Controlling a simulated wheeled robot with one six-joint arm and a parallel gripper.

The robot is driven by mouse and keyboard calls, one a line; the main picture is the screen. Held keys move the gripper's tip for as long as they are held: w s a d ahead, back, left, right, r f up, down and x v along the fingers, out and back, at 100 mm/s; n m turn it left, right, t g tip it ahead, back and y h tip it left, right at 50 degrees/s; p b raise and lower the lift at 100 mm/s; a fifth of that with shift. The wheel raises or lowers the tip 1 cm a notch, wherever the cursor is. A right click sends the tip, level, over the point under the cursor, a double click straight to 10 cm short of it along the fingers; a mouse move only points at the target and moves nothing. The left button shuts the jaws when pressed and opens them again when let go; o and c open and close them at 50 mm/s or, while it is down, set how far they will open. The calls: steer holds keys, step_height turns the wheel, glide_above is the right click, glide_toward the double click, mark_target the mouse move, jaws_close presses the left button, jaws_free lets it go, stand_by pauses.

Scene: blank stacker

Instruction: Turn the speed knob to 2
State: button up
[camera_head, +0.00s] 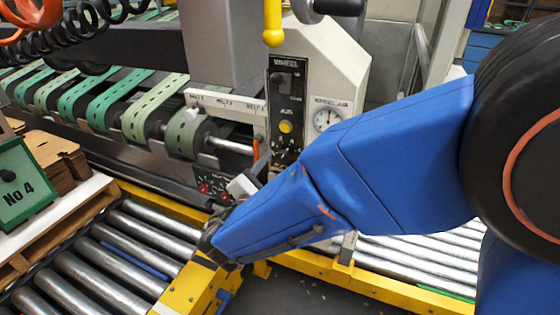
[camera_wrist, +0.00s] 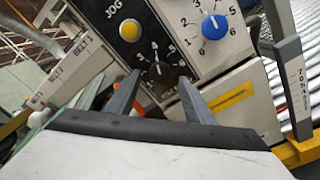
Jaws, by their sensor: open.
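In the wrist view a dark control panel holds a black knob (camera_wrist: 158,69) with a ring of white numbers around it. The label under this knob is partly hidden, and I cannot read where it points. A blue knob (camera_wrist: 214,27) with its own number ring is on a white plate to the upper right. I cannot tell from the labels which one is the speed knob. My gripper (camera_wrist: 157,86) is open, its two fingers on either side of the black knob's lower part in the picture. I cannot tell whether they touch it.
A yellow JOG button (camera_wrist: 130,30) is above left of the black knob. Yellow-edged roller conveyors (camera_head: 130,235) run below, and green belts (camera_head: 140,105) lie left.

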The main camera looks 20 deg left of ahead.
mark_target(281, 158)
steer(key=shift+w+d, duration=0.1)
steer(key=shift+w, duration=1.65)
steer(key=c, duration=1)
steer(key=shift+c, duration=0.2)
